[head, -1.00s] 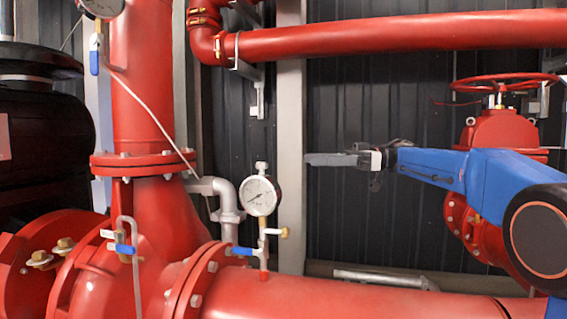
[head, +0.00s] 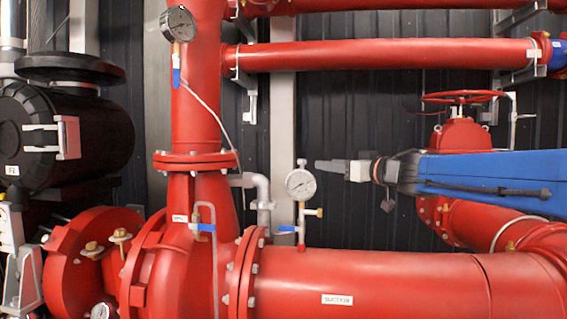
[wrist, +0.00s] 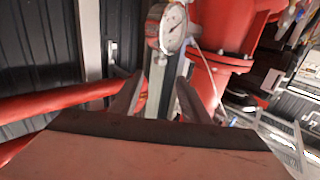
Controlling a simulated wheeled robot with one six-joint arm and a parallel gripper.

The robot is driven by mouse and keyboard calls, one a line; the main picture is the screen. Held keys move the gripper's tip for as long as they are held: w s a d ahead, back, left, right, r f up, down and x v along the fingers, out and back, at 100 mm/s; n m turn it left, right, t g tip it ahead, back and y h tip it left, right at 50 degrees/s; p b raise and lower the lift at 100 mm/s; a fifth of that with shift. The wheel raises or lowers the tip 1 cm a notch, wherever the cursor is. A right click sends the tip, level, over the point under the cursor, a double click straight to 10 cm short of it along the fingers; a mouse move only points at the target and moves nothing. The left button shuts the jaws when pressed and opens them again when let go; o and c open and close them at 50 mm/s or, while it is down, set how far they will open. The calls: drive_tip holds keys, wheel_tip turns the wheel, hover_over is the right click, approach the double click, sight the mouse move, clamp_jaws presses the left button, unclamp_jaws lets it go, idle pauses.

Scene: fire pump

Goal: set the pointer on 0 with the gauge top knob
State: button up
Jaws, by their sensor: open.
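The pressure gauge (head: 300,184) has a round white dial and stands upright on a thin stem above the large red pipe. Its thin pointer leans to the lower left in the head view; the figures are too small to read. The gauge top knob (head: 301,162) is a small pale cap above the dial. My gripper (head: 318,165) is just right of the knob in the head view, at about its height. The wrist view shows the gauge (wrist: 172,28) upside down, the knob (wrist: 160,58) below it. There my open gripper (wrist: 159,78) has its fingers on either side of the knob's line, holding nothing.
A grey bent pipe (head: 262,190) is close on the left. A second gauge (head: 178,24) hangs higher up. A red handwheel valve (head: 465,97) stands behind my arm, on the right.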

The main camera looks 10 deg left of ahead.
sight(302, 163)
drive_tip(key=x, duration=1.7)
drive_tip(key=shift+w, duration=0.15)
drive_tip(key=shift+a, duration=0.15)
drive_tip(key=shift+c, duration=0.7)
drive_tip(key=c, duration=0.9)
